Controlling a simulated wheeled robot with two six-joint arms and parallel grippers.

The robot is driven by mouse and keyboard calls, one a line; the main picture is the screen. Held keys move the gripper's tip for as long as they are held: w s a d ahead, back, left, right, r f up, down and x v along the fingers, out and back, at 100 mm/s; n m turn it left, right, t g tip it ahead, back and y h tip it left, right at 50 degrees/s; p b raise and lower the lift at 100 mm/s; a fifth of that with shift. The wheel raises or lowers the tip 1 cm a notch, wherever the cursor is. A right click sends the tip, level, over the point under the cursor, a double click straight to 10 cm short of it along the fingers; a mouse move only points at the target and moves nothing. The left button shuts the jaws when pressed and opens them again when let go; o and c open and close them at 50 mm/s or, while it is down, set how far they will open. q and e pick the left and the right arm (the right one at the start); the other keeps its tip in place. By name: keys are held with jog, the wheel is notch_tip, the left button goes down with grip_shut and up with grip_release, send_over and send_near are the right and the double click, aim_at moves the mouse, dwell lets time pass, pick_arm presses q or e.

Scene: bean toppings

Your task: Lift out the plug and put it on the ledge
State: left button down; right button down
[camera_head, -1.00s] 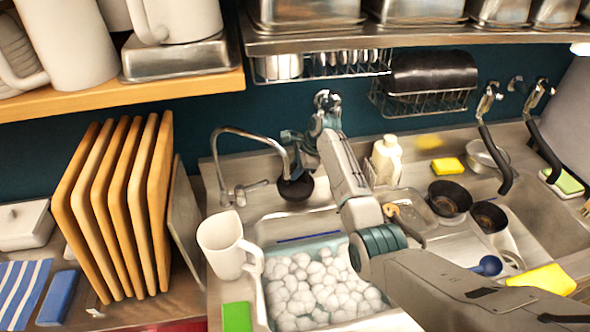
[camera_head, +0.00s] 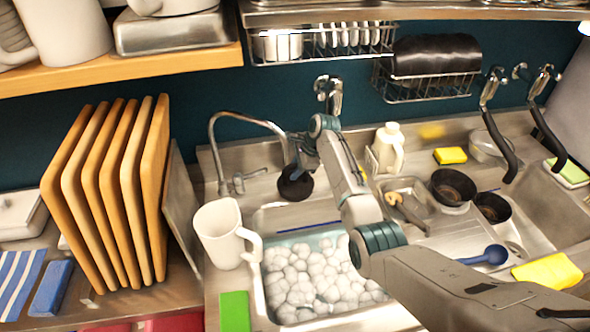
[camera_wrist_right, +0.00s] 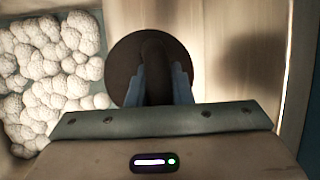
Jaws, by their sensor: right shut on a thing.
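The plug (camera_head: 296,188) is a dark round disc with a stem. It is at the back edge of the left sink, just right of the tap spout, near the metal ledge (camera_head: 330,187). My right gripper (camera_head: 297,162) is above the plug. In the right wrist view, the fingers (camera_wrist_right: 157,82) are shut on the stem of the plug (camera_wrist_right: 124,62), and the disc shows beyond them. A shadow lies on the metal surface to the right; I cannot tell whether the disc touches the ledge. My left gripper is not in view.
The left sink holds foamy water (camera_head: 315,280). A curved tap (camera_head: 212,140) stands close left of the plug. A white jug (camera_head: 222,235) is left of the sink. A white bottle (camera_head: 389,148) and dark pans (camera_head: 453,187) are to the right. The ledge between plug and bottle looks clear.

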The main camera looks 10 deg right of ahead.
jog(key=c, duration=1.2)
grip_release()
jog(key=shift+r, duration=0.1)
